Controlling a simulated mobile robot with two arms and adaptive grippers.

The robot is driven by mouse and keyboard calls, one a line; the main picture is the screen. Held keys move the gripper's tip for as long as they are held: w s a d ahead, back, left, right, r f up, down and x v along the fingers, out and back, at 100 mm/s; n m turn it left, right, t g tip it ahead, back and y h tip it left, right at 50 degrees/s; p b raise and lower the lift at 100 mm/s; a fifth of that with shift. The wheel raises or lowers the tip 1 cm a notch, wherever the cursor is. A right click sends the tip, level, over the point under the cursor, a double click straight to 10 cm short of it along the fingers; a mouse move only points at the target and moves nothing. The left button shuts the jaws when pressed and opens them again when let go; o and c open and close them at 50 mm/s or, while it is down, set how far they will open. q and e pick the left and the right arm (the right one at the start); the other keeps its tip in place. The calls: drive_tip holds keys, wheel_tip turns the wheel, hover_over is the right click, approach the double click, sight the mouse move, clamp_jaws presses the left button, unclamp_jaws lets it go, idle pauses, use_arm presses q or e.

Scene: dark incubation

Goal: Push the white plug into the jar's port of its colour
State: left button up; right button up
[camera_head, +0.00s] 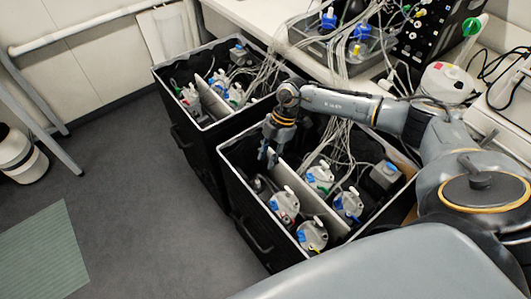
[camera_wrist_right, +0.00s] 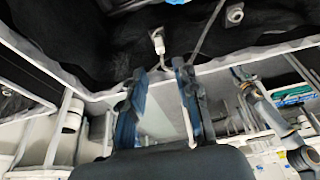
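My right gripper (camera_head: 268,155) hangs over the left part of the near black crate, above the jars. In the right wrist view its two fingers (camera_wrist_right: 159,72) stand apart with nothing seen between them. A white fitting on a thin tube (camera_wrist_right: 157,43), perhaps the white plug, shows just beyond the fingertips; I cannot tell if it is plugged in. Several grey-lidded jars with coloured ports sit in the near crate, among them a left jar (camera_head: 285,207), a back jar (camera_head: 320,179), a right jar (camera_head: 348,206) and a front jar (camera_head: 312,237). My left gripper is out of view.
The near black crate (camera_head: 246,228) has a light rim and a pale divider (camera_head: 327,214). A second crate (camera_head: 185,138) with more jars stands behind it at left. Thin tubes (camera_head: 342,135) run from the bench into the crates.

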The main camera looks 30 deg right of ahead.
sight(258, 181)
drive_tip(key=b+x, duration=0.5)
drive_tip(key=x, duration=0.4)
drive_tip(key=shift+f+b, duration=0.2)
drive_tip(key=shift+b, duration=0.15)
drive_tip(key=shift+a+f, duration=0.25)
drive_tip(key=shift+f, duration=0.05)
drive_tip(key=shift+p, duration=0.3)
